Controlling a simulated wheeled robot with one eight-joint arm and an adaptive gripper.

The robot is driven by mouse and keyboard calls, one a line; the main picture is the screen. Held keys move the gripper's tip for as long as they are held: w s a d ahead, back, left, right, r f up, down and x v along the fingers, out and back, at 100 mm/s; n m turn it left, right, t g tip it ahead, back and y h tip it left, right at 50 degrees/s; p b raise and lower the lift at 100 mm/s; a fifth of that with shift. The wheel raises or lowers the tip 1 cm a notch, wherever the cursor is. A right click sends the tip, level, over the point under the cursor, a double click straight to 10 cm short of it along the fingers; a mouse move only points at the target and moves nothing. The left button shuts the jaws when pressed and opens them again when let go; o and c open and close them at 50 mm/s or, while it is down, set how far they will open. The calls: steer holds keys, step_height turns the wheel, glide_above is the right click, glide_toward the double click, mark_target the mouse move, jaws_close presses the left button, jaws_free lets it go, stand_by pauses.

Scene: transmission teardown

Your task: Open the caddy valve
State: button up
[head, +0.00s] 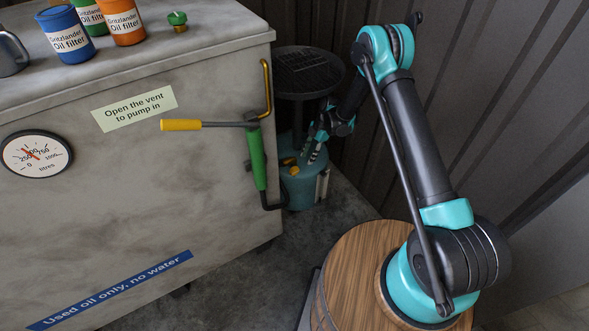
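The caddy (298,194) is a teal tank with a wide dark grated drain pan (305,68) above it. It stands on the floor in the corner, to the right of the grey tank. A small yellow-orange part, seemingly the caddy valve (288,162), shows at the top of the caddy. My gripper (309,158) points down just above the caddy, close to the right of this yellow part. Its fingers are too small in view to tell whether they are open or touch anything. The valve's exact position is also unclear.
The grey tank (150,220) carries a hand pump with a yellow handle (181,125) and green body (257,158), a gauge (36,153), and oil filter cans (66,35). A green-topped brass cap (177,20) sits on top. A corrugated wall (480,90) closes the right side.

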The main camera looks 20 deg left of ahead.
mark_target(295, 168)
steer(key=s+a, duration=0.1)
steer(key=s, duration=0.1)
steer(key=s+a, duration=0.2)
steer(key=shift+s+a, duration=0.1)
steer(key=shift+a, duration=0.2)
steer(key=x, duration=0.3)
steer(key=shift+f, duration=0.35)
steer(key=shift+s+a+f, duration=0.2)
steer(key=shift+f, duration=0.35)
steer(key=shift+c, duration=0.5)
jaws_close()
